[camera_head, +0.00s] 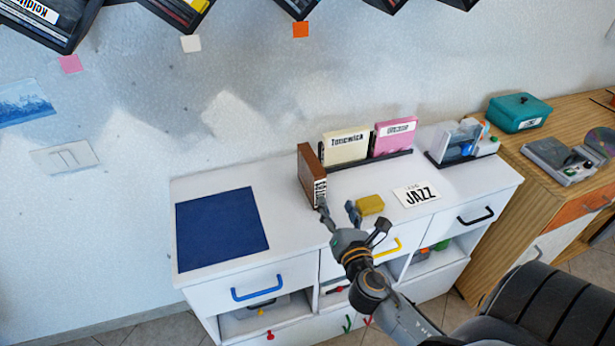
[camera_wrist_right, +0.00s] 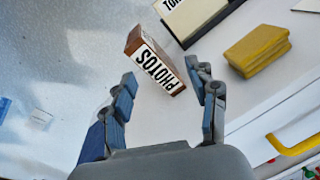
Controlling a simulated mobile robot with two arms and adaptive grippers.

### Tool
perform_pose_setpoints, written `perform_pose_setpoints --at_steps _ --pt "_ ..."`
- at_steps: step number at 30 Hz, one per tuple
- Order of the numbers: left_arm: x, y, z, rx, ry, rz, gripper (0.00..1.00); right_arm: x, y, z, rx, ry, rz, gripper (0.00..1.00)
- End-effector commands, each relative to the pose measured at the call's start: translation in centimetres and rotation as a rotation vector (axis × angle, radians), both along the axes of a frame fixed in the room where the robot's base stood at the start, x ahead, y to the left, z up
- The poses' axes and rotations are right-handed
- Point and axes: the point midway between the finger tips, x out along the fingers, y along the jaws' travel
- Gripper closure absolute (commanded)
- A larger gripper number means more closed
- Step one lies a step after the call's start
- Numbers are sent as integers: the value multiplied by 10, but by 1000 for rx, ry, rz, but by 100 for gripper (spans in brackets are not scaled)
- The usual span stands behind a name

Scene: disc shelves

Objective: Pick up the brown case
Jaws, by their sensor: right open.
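The brown case (camera_head: 309,172) stands upright on the white cabinet top, left of the cream case. In the right wrist view the brown case (camera_wrist_right: 141,42) shows its white spine label reading PHOTOS, and it lies ahead of and between the two fingers. My right gripper (camera_head: 338,207) is open and empty, just in front of the brown case in the head view. The right gripper (camera_wrist_right: 165,95) also shows its blue-grey finger pads spread apart in the wrist view. It is unclear whether any finger touches the case. My left gripper is not in view.
A cream case (camera_head: 345,146) and a pink case (camera_head: 394,135) stand in a dark rack just right. A yellow block (camera_head: 370,205) and a JAZZ card (camera_head: 416,194) lie close to the gripper. A blue mat (camera_head: 221,222) lies on the clear left part.

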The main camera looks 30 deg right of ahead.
Motion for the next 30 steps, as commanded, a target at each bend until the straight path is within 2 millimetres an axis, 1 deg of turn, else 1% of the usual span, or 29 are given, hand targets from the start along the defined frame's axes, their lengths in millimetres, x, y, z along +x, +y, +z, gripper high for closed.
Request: perform_pose_setpoints --at_steps 1,3,6,7,11,15,18,21,26,30 --pt "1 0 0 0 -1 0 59 7 2 1 -126 17 43 42" --pt "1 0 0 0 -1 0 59 13 7 2 -273 38 96 42" --pt "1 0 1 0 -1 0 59 20 10 3 -386 55 134 42" --pt "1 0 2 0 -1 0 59 22 10 3 -400 57 139 42" --pt "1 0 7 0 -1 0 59 42 6 5 -411 57 142 42" --pt "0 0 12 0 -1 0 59 70 -1 4 -406 57 140 42" --pt "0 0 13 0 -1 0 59 87 -5 3 -405 58 141 42" --pt "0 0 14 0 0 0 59 97 -7 2 -404 58 141 42" --pt "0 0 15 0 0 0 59 106 -11 3 -401 58 140 42" --pt "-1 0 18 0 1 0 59 125 -19 5 -402 57 138 42"
